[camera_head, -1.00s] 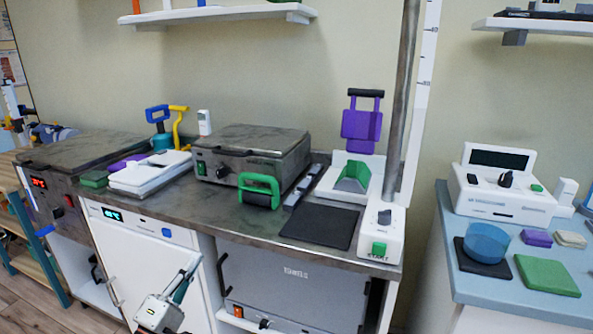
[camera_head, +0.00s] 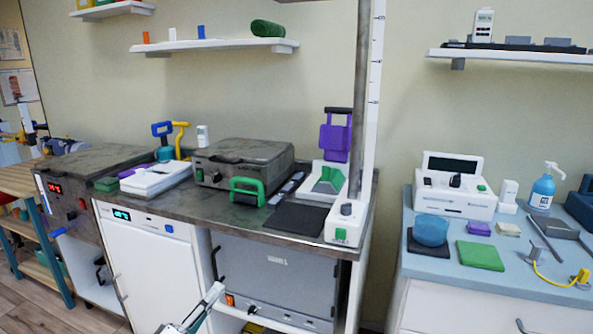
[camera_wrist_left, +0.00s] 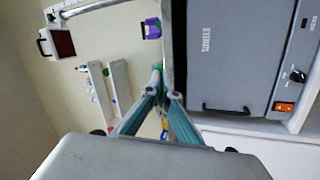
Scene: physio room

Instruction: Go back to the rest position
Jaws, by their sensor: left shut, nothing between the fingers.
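My left gripper (camera_head: 217,289) shows at the bottom of the head view, in front of the lower cabinets and below the worktop edge. Its fingers are shut with nothing between them. In the left wrist view, its teal fingers (camera_wrist_left: 165,82) meet at the tips, apart from the grey towel cabinet beside them. The grey towel cabinet (camera_head: 275,275) also shows in the head view, under the worktop. My right gripper is in neither view.
A blue side counter (camera_head: 425,268) stands at the right. A white cabinet door (camera_head: 155,270) is left of my gripper.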

